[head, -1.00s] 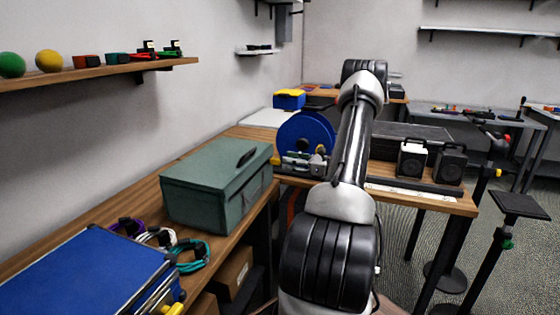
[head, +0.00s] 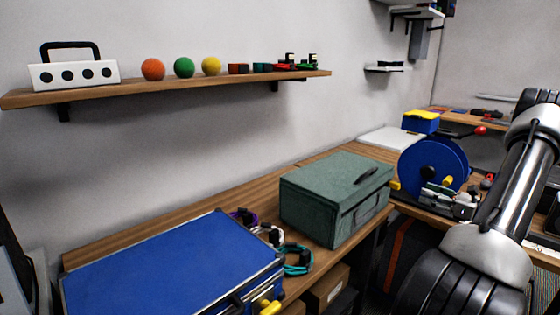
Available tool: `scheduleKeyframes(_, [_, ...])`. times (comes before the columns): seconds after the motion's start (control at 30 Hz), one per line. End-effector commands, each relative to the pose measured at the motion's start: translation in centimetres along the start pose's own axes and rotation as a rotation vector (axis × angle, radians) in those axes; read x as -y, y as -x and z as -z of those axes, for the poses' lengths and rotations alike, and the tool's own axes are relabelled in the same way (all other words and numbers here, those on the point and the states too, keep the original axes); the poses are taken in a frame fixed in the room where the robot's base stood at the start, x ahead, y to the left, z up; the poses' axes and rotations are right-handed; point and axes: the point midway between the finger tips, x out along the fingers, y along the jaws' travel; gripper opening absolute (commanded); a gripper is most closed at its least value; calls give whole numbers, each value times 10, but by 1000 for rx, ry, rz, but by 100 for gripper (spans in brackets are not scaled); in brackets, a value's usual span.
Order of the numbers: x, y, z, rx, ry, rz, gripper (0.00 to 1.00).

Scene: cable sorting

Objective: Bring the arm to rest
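My arm (head: 510,190) shows at the right edge of the head view, reaching up and away over the far bench. Its far end runs to the picture's edge, and my gripper is not visible. Coiled cables lie on the bench between the two cases: a purple one (head: 240,217), a white one (head: 266,233) and a teal one (head: 299,262). No cable touches the visible part of my arm.
A blue case (head: 170,270) and a green box (head: 335,195) stand on the wooden bench (head: 190,217). A blue cable reel (head: 430,165) stands farther right, close to my arm. A wall shelf (head: 150,90) holds balls and small items.

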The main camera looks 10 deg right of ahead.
Motion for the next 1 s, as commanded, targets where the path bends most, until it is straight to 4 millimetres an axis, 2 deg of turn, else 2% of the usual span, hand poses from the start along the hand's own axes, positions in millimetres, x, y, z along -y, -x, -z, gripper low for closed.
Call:
scheduleKeyframes(0.07, [1, 0, 2, -8, 28, 5, 38])
scheduleKeyframes(0.17, [-9, 5, 24, -91, 84, -26, 38])
scheduleKeyframes(0.3, [-51, 20, 61, -217, 112, -126, 38])
scheduleKeyframes(0.4, [-94, 36, 66, -342, 192, -260, 38])
scheduleKeyframes(0.57, [-150, 46, 46, -493, 367, -505, 38])
scheduleKeyframes(0.67, [-182, 51, 26, -573, 502, -672, 38])
scheduleKeyframes(0.8, [-225, 58, -11, -672, 745, -937, 38])
scheduleKeyframes(1.0, [-273, 69, -65, -764, 1138, -1283, 38])
